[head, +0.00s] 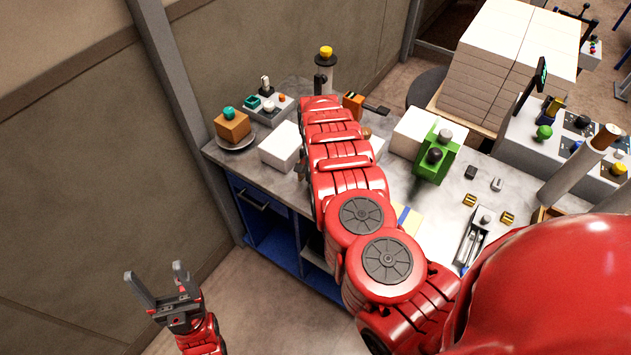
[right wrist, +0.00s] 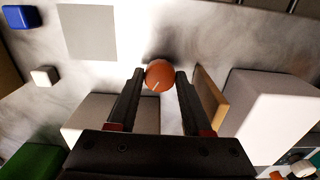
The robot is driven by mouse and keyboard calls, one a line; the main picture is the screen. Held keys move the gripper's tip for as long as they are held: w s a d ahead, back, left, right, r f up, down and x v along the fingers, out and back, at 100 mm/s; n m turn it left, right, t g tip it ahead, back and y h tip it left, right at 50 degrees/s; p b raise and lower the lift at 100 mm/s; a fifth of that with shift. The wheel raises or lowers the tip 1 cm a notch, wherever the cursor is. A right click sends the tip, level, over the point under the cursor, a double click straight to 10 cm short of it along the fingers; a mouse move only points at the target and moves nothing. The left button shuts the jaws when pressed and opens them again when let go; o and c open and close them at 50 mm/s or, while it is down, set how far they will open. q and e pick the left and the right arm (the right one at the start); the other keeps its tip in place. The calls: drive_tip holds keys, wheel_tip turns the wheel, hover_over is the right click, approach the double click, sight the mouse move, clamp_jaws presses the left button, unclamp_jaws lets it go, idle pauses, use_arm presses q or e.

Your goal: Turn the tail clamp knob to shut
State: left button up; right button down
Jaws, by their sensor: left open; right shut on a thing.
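An orange round knob (right wrist: 159,76) with a pale pointer line shows in the right wrist view; I take it as the tail clamp knob. My right gripper (right wrist: 160,84) has its two dark fingers on either side of the knob, closed on it. The pointer line slants down to the left in this view. In the head view my right arm covers the right gripper, and I cannot make out its hold there. My left gripper (head: 156,272) is open and empty, low at the left over the floor, apart from the bench.
The grey-topped bench (head: 400,190) carries a white block (head: 281,146), a green device (head: 437,155) and an orange box (head: 232,126) on a dish. In the right wrist view a large white block (right wrist: 268,112) and a brown panel (right wrist: 209,97) stand close right of the fingers.

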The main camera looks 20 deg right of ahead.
drive_tip(key=m+b, duration=0.3)
drive_tip(key=m, duration=0.3)
drive_tip(key=shift+f, duration=0.15)
drive_tip(key=m+b, duration=0.1)
drive_tip(key=m, duration=0.2)
drive_tip(key=shift+w, duration=0.1)
drive_tip(key=shift+m+b, duration=0.95)
drive_tip(key=shift+m, duration=0.75)
drive_tip(key=shift+c, duration=1.6)
unclamp_jaws()
drive_tip(key=shift+r, duration=0.2)
